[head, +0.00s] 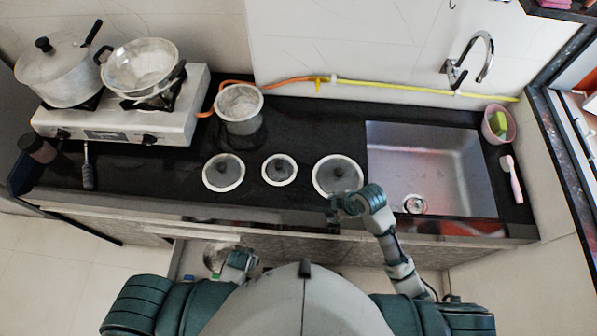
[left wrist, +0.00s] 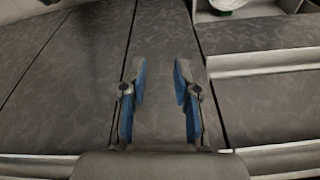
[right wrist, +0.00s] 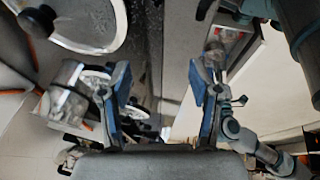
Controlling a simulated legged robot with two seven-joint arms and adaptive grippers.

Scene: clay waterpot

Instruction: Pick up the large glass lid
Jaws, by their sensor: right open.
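Three round glass lids with pale rims and dark knobs lie on the black counter in the head view. The large glass lid (head: 325,180) is the rightmost; a medium lid (head: 211,174) and a small lid (head: 270,172) lie to its left. My right gripper (head: 338,204) is at the large lid's near edge, partly hiding it. In the right wrist view the open, empty jaws (right wrist: 160,82) show with a lid (right wrist: 88,22) at upper left, outside them. My left gripper (left wrist: 160,75) is open and empty, low before the dark cabinet fronts.
A sink (head: 425,165) lies right of the large lid. A metal pot (head: 240,112) stands behind the lids. A stove (head: 185,122) at left bears a lidded pot (head: 60,75) and a pan (head: 142,65). A pink cup (head: 492,128) and brush (head: 513,180) sit at right.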

